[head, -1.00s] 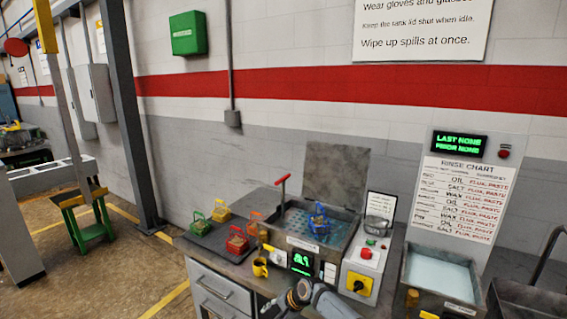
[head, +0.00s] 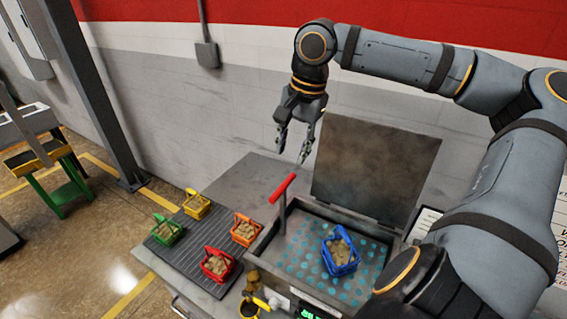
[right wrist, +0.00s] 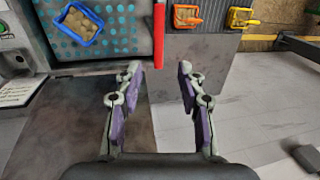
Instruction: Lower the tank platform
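The tank (head: 268,240) is an open metal basin with its lid (head: 375,170) standing up behind it. Its platform (head: 305,262), a grey plate with teal dots, shows inside and bears a blue basket (head: 340,256) of tan pieces. A red T-shaped handle (head: 283,187) stands upright on a post at the tank's left side. My right gripper (head: 292,154) is open and empty, above and behind the handle. In the right wrist view the red bar (right wrist: 159,35) lies just beyond the gap between the open fingertips (right wrist: 159,70). My left gripper is not in view.
Red (head: 217,264), orange (head: 244,231), yellow (head: 196,207) and green (head: 165,231) baskets stand on a dark ribbed mat (head: 190,240) left of the tank. The wall is close behind the bench.

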